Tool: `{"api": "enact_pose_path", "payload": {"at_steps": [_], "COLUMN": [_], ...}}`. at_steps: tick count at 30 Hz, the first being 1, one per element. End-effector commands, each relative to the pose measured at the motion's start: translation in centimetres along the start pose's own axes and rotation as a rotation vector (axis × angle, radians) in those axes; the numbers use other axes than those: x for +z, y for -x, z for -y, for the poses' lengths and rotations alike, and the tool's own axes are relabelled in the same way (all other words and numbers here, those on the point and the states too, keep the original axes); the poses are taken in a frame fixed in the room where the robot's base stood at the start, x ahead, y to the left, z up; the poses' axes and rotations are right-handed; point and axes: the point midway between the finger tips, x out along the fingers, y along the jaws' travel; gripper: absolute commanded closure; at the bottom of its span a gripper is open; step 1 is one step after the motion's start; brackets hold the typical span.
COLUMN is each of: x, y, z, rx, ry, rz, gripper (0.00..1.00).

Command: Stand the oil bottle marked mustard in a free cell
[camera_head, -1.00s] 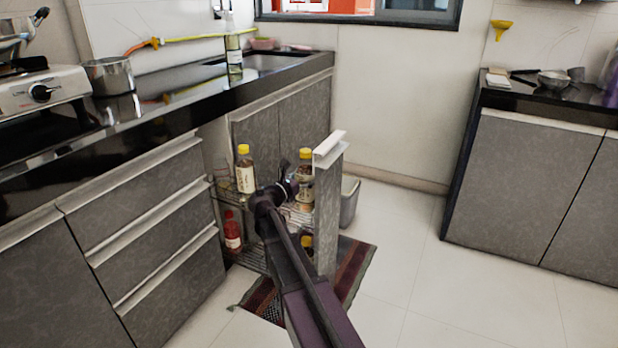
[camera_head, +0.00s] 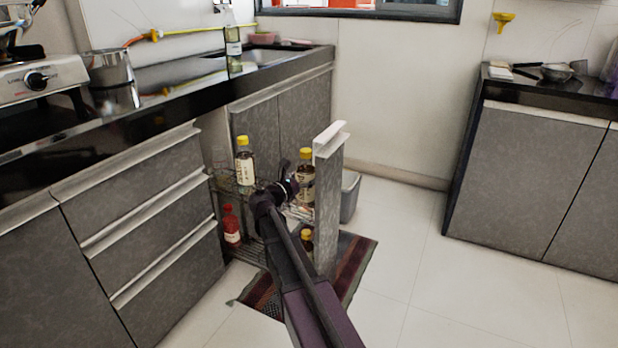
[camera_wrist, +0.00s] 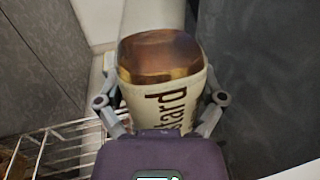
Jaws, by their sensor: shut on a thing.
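The mustard oil bottle (camera_wrist: 165,100) has a cream label whose visible letters read "tard", with a brown-gold part above it. In the wrist view my gripper (camera_wrist: 160,108) is shut on it, one finger on each side. In the head view a yellow-capped bottle (camera_head: 306,168) at my gripper (camera_head: 285,187) appears to be this one. It looks upright inside the pull-out rack, by its front panel. The upper wire basket (camera_head: 222,180) is partly visible.
Another yellow-capped bottle (camera_head: 244,162) stands in the upper basket to the left. A red bottle (camera_head: 231,226) and a yellow-capped bottle (camera_head: 306,240) are on the lower level. The rack's tall front panel (camera_head: 328,205) is close on the right. Open floor lies beyond it.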

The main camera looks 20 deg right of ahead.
Motion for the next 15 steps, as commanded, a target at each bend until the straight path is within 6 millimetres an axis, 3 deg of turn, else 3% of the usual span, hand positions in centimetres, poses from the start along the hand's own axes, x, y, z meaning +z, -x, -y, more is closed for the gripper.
{"api": "enact_pose_path", "payload": {"at_steps": [8, 9, 10, 15], "x": [0.05, 0.05, 0.05, 0.03], "y": [0.01, 0.01, 0.01, 0.01], "z": [-0.01, -0.01, -0.01, -0.01], "rx": [0.0, 0.0, 0.0, 0.0], "ry": [0.001, 0.001, 0.001, 0.0], "rz": [0.001, 0.001, 0.001, 0.001], "gripper": [0.73, 0.06, 0.0, 0.0]}}
